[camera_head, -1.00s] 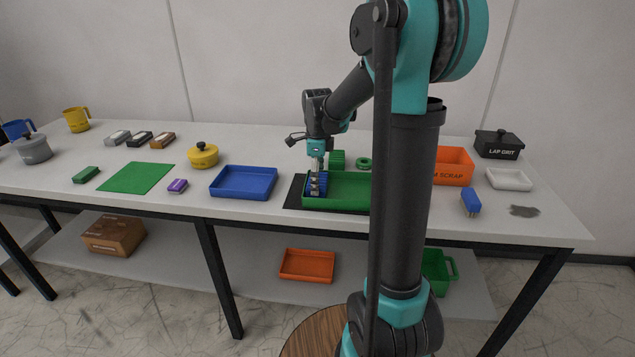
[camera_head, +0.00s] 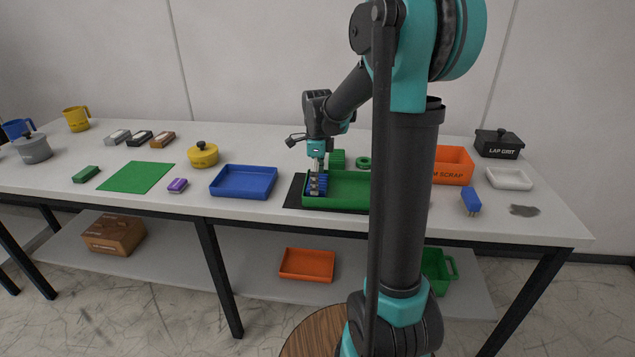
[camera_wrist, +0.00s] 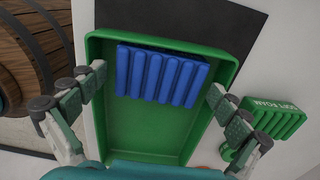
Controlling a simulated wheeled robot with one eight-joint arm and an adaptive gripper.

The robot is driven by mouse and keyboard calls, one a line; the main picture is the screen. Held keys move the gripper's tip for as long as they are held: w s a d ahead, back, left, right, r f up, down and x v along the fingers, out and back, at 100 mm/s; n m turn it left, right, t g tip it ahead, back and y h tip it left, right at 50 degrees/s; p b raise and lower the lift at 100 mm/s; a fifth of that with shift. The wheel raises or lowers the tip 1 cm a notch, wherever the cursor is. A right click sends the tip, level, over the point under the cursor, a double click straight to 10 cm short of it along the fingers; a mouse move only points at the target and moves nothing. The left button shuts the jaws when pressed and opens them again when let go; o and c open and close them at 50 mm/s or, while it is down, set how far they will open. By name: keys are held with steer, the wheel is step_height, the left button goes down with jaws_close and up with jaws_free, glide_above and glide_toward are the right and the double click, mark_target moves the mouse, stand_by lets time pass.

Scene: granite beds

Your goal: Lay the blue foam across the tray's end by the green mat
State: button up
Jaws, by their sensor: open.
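The blue foam (camera_head: 323,184) is a ribbed block lying inside the green tray (camera_head: 347,190), at the tray's left end, the end on the green mat's side. In the wrist view the foam (camera_wrist: 160,76) lies crosswise near the far end wall of the tray (camera_wrist: 150,140), slightly skewed. My gripper (camera_head: 315,178) is low over that end. In the wrist view my gripper (camera_wrist: 160,95) is open, one finger on each side of the foam, apart from it. The green mat (camera_head: 137,177) lies flat further left on the table.
The tray stands on a black mat (camera_head: 294,194). A green ribbed block (camera_wrist: 274,118) with a foam label stands beside the tray, close to my right finger. A blue tray (camera_head: 244,182) is to the left. An orange scrap bin (camera_head: 453,165) stands right, behind my arm.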

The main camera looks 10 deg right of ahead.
step_height(320, 180, up, 12)
stand_by(0.4)
